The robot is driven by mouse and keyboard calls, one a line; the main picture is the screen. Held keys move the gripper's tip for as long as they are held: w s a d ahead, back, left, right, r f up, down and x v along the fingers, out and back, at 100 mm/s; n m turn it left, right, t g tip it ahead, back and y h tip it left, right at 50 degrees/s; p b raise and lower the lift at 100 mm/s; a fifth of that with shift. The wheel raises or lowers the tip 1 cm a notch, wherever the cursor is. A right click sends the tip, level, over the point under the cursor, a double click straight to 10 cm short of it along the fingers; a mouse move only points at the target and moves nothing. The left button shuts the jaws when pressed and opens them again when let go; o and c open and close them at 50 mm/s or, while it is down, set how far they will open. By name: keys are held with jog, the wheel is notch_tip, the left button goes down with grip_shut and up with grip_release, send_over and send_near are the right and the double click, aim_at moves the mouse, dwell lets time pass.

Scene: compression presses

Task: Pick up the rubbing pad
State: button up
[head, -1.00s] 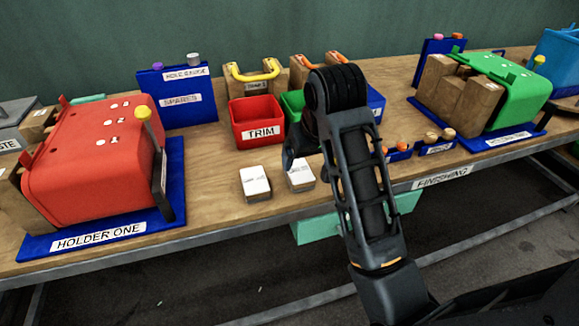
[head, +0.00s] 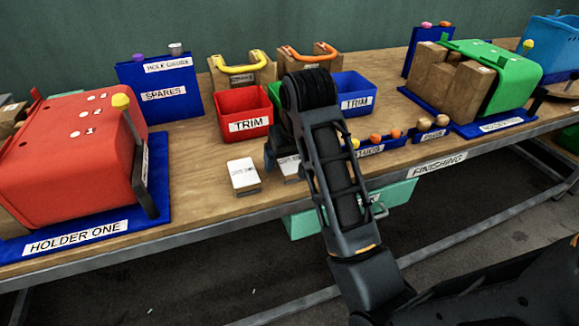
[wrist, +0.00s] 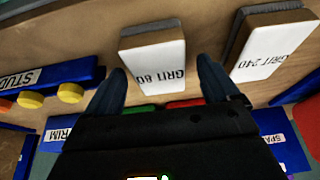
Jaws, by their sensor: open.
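Two small rubbing pads with white labelled tops lie side by side on the wooden bench. In the wrist view one reads GRIT 80 (wrist: 155,65) and the other GRIT 240 (wrist: 268,45). In the head view the GRIT 240 pad (head: 243,175) is on the left; the GRIT 80 pad (head: 290,168) is on the right, partly hidden by my arm. My gripper (wrist: 161,78) is open and empty. Its fingertips appear either side of the near end of the GRIT 80 pad; contact cannot be told. In the head view my gripper (head: 278,158) is mostly hidden.
A red TRIM bin (head: 245,112) and a blue TRIM bin (head: 354,92) stand behind the pads. A blue stud rack (head: 376,149) is to the right. The red HOLDER ONE press (head: 70,150) stands left. The bench's front edge (head: 200,237) is close.

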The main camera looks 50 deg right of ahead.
aim_at(290, 159)
jog(key=shift+f, duration=0.2)
jog(key=c, duration=1)
jog(key=shift+r, duration=0.15)
jog(key=shift+c, duration=0.3)
jog(key=r, duration=0.4)
jog(key=shift+d+r+p, duration=0.2)
jog(key=shift+r+p, duration=0.1)
jog(key=shift+p, duration=0.05)
jog(key=s+d+r+p, duration=0.3)
jog(key=d+r+p, duration=0.2)
jog(key=d, duration=0.6)
jog(key=shift+r, duration=0.6)
